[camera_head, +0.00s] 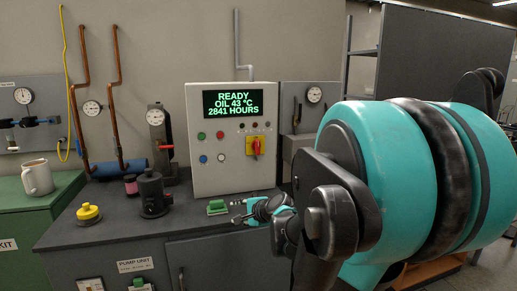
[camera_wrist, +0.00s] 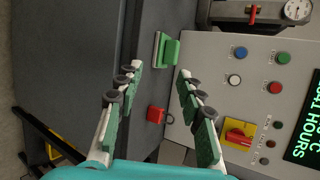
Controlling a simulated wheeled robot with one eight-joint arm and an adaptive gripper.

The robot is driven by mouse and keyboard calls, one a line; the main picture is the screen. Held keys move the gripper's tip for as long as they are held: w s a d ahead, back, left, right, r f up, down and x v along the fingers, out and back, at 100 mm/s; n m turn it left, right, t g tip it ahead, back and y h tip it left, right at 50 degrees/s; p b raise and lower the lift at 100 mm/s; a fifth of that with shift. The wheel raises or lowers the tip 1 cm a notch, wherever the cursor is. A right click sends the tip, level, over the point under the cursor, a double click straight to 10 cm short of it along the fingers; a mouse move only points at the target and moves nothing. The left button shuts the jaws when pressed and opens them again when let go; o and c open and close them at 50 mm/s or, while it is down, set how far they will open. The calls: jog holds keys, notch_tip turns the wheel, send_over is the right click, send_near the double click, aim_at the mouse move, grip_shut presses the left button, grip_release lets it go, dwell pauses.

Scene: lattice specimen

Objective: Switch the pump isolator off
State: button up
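The control panel (camera_head: 232,170) is a pale upright box with a lit display. A red rotary handle on a yellow plate (camera_head: 256,146), which looks like the isolator, is on its right side. The handle stands about upright along the panel; its markings are too small to read. It also shows in the wrist view (camera_wrist: 238,135), right of the fingers. My gripper (camera_head: 239,211) is low in front of the panel, above the bench, below the handle and apart from it. In the wrist view its two fingers (camera_wrist: 160,70) are spread with nothing between the tips.
A green block (camera_head: 217,207) and a red block (camera_wrist: 155,114) lie near the gripper. A mug (camera_head: 37,178) stands left.

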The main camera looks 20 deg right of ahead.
jog(key=w+d+r+m+t+h, duration=0.1)
jog(key=w+d+r+m+t, duration=0.3)
jog(key=w+d+r+m, duration=0.35)
jog(key=m+t+h, duration=0.2)
jog(key=m+h, duration=0.2)
jog(key=m, duration=0.8)
send_near(258, 146)
jog(key=w, duration=0.9)
jog(key=shift+w+d+f, duration=0.1)
jog(key=shift+w+f, duration=0.2)
jog(key=shift+w, duration=0.1)
grip_shut()
